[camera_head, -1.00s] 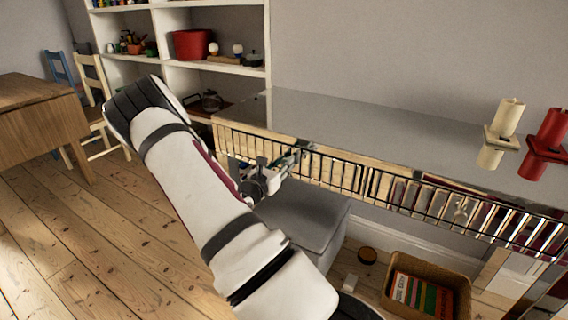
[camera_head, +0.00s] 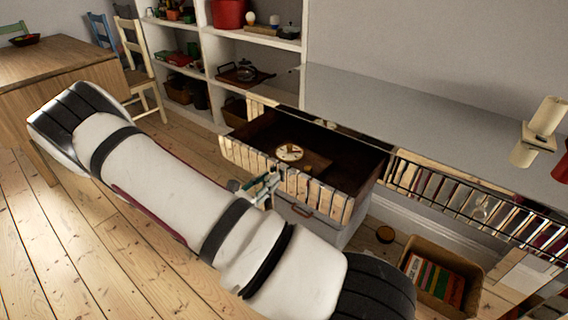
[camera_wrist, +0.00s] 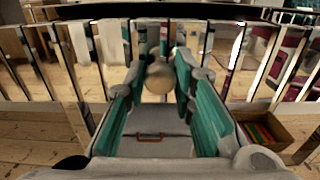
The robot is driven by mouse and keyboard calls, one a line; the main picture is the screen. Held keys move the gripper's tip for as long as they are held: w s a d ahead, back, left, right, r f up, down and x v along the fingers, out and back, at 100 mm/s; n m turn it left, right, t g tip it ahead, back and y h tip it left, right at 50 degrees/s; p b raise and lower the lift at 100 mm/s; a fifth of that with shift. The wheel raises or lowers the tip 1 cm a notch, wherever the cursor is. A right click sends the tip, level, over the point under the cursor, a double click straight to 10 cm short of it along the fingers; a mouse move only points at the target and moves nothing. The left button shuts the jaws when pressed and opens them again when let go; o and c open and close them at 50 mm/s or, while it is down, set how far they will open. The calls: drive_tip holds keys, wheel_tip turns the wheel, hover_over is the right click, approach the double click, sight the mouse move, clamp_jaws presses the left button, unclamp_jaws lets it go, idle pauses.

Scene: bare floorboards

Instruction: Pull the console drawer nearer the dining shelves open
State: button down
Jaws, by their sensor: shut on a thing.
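The console (camera_head: 400,118) has a long grey top along the wall. Its drawer nearer the shelves (camera_head: 345,160) stands well out from the body, its dark inside showing. A round clock-like thing (camera_head: 289,153) and a brown item lie in it. The drawer front (camera_head: 240,153) has pale upright slats. My gripper (camera_head: 268,186) is at the middle of this front. In the wrist view the green-padded fingers (camera_wrist: 160,85) reach to the front, shut on a rounded knob (camera_wrist: 160,78) between them. The exact contact is partly hidden by the fingers.
White dining shelves (camera_head: 252,37) stand behind the drawer, and a wooden table (camera_head: 60,65) with chairs is at the left. Below are a grey box (camera_head: 345,234) and a wicker basket (camera_head: 440,255) with books. Floorboards at the left are clear.

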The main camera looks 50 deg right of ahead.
drive_tip(key=a, duration=0.7)
drive_tip(key=shift+s+a+p, duration=0.25)
drive_tip(key=shift+s+p, duration=0.1)
drive_tip(key=shift+p, duration=0.05)
drive_tip(key=c, duration=1.4)
unclamp_jaws()
drive_tip(key=shift+o, duration=0.2)
drive_tip(key=shift+a, duration=0.1)
drive_tip(key=a, duration=1.1)
drive_tip(key=shift+s+a, duration=0.4)
drive_tip(key=shift+s, duration=0.05)
